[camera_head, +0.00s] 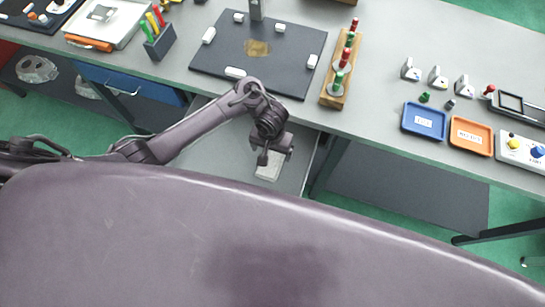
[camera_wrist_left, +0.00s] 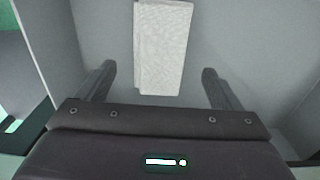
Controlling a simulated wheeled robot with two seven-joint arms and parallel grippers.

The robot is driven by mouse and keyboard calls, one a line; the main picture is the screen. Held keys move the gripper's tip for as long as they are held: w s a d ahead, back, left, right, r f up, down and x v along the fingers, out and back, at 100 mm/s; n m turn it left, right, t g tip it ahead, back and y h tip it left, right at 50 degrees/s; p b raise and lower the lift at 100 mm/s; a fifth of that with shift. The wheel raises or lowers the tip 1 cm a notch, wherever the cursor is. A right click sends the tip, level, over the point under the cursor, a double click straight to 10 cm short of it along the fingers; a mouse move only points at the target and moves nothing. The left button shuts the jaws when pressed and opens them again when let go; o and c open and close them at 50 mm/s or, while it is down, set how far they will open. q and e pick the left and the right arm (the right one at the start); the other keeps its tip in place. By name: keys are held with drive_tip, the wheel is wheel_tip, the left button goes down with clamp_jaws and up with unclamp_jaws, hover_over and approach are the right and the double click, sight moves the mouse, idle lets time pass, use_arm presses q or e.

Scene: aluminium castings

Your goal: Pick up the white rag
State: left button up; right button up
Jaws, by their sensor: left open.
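The white rag (camera_wrist_left: 162,50) lies flat and folded on a grey surface in the left wrist view, centred ahead of my left gripper. My left gripper (camera_wrist_left: 158,80) is open, with its two fingers apart on either side of the rag's near end; I cannot tell how high it is above it. In the head view the rag (camera_head: 268,170) shows pale just below my left gripper (camera_head: 267,155), inside an open grey drawer (camera_head: 312,160) under the bench. The gripper hides part of the rag there. My right gripper is not in view.
Above the drawer is the grey bench (camera_head: 375,95), with a dark mat (camera_head: 215,60) and a wooden rack (camera_head: 338,85) near its edge. A blue tray (camera_head: 424,121) and an orange tray (camera_head: 471,135) stand to the right. Drawer walls (camera_wrist_left: 90,30) flank the rag.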

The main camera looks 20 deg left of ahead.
sight(271, 158)
use_arm(q)
wheel_tip(271, 158, down, 3)
drive_tip(key=shift+s+a+r+b, duration=0.1)
drive_tip(key=shift+s+r+b, duration=0.1)
drive_tip(key=shift+b, duration=0.2)
drive_tip(key=shift+w+f+b, duration=0.25)
drive_tip(key=shift+f+b, duration=0.05)
drive_tip(key=shift+f, duration=1)
drive_tip(key=c, duration=1.1)
drive_tip(key=shift+o, duration=0.2)
drive_tip(key=shift+r, duration=0.1)
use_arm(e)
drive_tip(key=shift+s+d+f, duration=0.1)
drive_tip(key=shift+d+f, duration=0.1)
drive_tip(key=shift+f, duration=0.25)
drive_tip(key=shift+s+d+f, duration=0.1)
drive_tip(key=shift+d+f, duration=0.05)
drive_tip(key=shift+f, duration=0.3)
